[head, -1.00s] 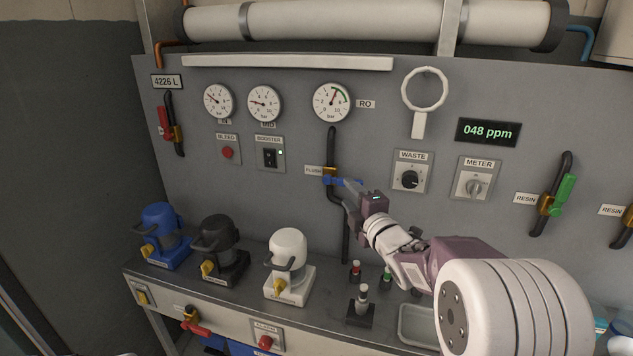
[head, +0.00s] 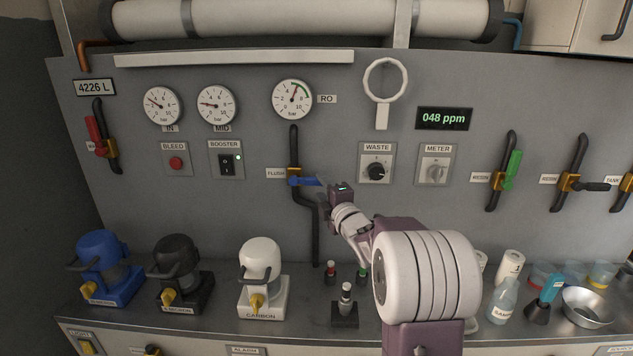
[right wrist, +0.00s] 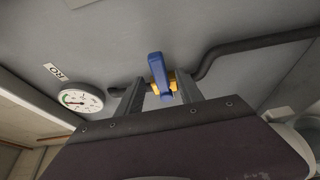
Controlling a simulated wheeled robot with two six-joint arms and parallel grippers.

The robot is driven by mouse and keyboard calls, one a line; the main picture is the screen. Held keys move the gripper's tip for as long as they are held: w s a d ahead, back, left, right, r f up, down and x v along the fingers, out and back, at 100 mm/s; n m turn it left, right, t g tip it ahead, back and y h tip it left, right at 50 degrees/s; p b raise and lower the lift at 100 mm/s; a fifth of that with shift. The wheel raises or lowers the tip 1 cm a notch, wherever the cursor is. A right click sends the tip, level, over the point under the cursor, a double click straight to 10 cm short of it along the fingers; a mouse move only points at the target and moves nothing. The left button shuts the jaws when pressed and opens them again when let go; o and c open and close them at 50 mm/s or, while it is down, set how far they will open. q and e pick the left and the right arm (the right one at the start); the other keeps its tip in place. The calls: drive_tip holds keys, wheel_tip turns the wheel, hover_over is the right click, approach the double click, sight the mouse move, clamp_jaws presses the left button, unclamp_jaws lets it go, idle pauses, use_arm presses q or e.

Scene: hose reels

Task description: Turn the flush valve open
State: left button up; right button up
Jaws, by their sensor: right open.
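The flush valve (head: 294,173) is a brass body on a black vertical pipe, beside the FLUSH label. Its blue handle (head: 304,181) points right, roughly level, across the pipe. My right gripper (head: 322,187) is at the free end of the handle, coming from the right. In the right wrist view, the blue handle (right wrist: 160,72) shows between the two spread fingers of my right gripper (right wrist: 160,84), with the brass body (right wrist: 173,84) behind it. The gripper is open; contact with the handle cannot be made out. My left gripper is not in view.
The RO gauge (head: 292,99) is above the valve, and the waste knob (head: 376,171) is to its right.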

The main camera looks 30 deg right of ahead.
sight(319, 183)
drive_tip(key=w, duration=0.2)
drive_tip(key=w+d, duration=0.1)
drive_tip(key=w, duration=0.1)
drive_tip(key=shift+w+p, duration=0.3)
clamp_jaws()
idle(1.1)
